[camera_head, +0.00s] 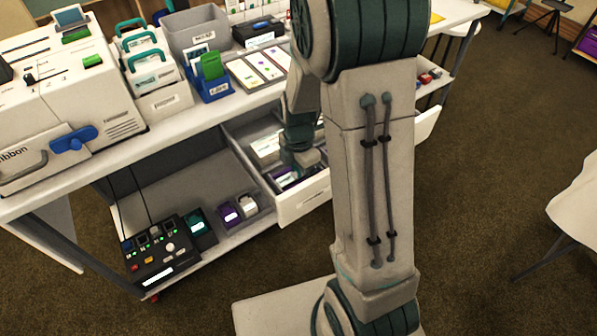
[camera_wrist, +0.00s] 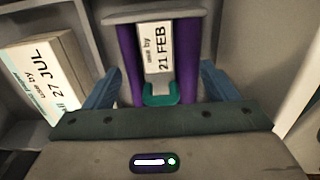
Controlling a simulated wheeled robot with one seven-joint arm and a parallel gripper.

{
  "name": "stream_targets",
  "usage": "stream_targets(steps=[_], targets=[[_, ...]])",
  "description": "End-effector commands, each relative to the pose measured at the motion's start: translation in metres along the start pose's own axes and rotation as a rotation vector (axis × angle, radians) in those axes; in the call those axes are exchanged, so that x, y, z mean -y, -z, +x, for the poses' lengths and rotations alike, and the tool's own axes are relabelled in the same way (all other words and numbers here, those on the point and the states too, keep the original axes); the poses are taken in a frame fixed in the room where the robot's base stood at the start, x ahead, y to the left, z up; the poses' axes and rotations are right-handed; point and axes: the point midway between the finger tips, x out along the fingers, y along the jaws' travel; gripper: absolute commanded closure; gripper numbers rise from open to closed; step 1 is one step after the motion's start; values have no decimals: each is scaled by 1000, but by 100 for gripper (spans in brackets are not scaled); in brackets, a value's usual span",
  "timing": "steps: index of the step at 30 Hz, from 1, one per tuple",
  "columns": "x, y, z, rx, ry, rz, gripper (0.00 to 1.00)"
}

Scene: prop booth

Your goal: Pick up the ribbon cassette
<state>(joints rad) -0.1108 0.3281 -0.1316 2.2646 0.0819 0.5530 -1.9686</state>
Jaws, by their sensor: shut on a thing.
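A ribbon cassette (camera_wrist: 129,52) with purple sides, a teal piece at its near end and a white label reading "use by 21 FEB" lies between my gripper's blue fingers in the wrist view. My gripper (camera_wrist: 158,88) is shut on it, one finger at each side. In the head view my gripper (camera_head: 302,160) reaches down into an open drawer (camera_head: 305,200) under the counter. A bit of purple shows below it there, and my arm hides part of the drawer.
A white box (camera_wrist: 55,72) marked "27 JUL" lies left of the cassette, past a divider. Drawer walls are close around my gripper. A lower shelf holds a black button box (camera_head: 150,262) and a purple cassette (camera_head: 229,214). A white printer (camera_head: 80,90) stands on the counter.

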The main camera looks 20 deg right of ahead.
Motion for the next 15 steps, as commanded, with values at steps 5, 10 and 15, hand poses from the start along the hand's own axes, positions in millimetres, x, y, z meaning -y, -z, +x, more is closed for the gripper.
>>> stream_targets(steps=[5,10,15], targets=[[-1,0,-24,2,-5,-1,48],[-1,-1,-61,3,-7,0,48],[-1,0,-102,2,-6,1,48]])
